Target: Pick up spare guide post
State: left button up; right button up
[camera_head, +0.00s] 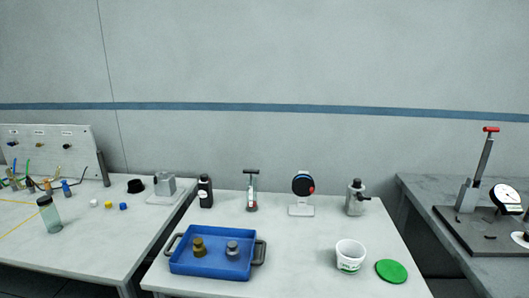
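I cannot tell for sure which thing is the spare guide post. A blue tray (210,268) with dark side handles stands at the front left of the middle table. In it a brass-coloured stepped part (198,247) and a grey metal stepped part (232,249) stand upright and apart. A dark slim upright cylinder (103,169) stands at the back of the left table, beside the white panel. Neither of my grippers is in view.
A red-handled press (482,170) stands right; a greenish jar (49,215) stands left.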

aim_at(99, 153)
jog(key=u, duration=2.3)
jog(key=i+u, duration=0.25)
jog(key=u, duration=0.15)
jog(key=i, duration=4)
